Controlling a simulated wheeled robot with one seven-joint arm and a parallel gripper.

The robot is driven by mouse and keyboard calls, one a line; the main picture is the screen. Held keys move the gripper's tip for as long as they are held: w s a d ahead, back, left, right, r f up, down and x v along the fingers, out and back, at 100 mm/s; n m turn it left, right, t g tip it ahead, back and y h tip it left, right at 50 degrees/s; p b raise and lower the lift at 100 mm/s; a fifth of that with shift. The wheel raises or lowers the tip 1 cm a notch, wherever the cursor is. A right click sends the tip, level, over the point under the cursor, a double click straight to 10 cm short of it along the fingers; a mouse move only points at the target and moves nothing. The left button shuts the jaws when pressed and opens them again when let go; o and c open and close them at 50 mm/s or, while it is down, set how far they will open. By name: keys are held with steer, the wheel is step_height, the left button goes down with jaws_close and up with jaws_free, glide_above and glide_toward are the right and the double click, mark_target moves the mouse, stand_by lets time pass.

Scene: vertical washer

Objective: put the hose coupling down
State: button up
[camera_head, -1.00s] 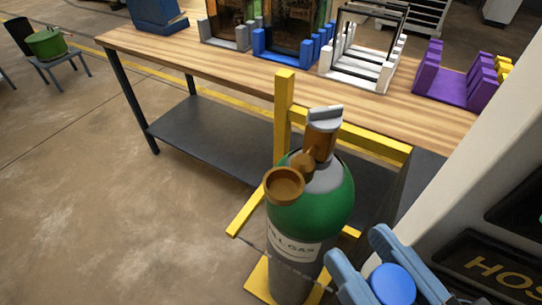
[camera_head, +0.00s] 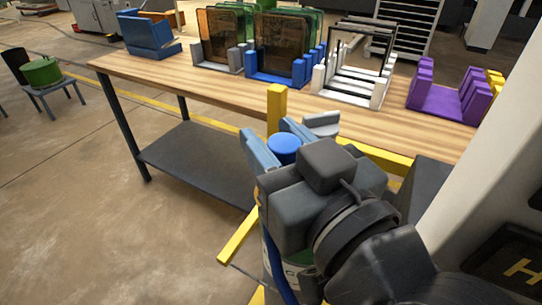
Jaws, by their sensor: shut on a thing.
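My gripper (camera_head: 281,143) has light blue fingers shut on the hose coupling (camera_head: 284,149), whose round blue top shows between them. It holds the coupling in front of the yellow post and the workbench edge, at the gas cylinder's valve. A blue strip, perhaps the hose, runs down below the gripper. The green gas cylinder (camera_head: 291,273) is mostly hidden behind my gripper and wrist. Its grey valve top (camera_head: 322,121) shows just right of the fingers. I cannot tell whether the coupling touches the valve.
A wooden workbench (camera_head: 215,88) with a dark lower shelf (camera_head: 196,163) stands behind. Its top carries a blue holder (camera_head: 148,40), several racks and a purple rack (camera_head: 446,98). A yellow frame (camera_head: 276,108) holds the cylinder.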

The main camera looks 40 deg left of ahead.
steer(key=shift+w+a, duration=0.15)
steer(key=shift+a, duration=0.5)
step_height(320, 180, down, 4)
steer(key=shift+d+r, duration=0.1)
steer(key=shift+r, duration=0.1)
steer(key=o, duration=1.1)
steer(key=shift+c, duration=0.2)
steer(key=shift+d, duration=0.15)
steer(key=b+v, duration=0.2)
steer(key=v, duration=0.9)
steer(key=shift+d, duration=0.4)
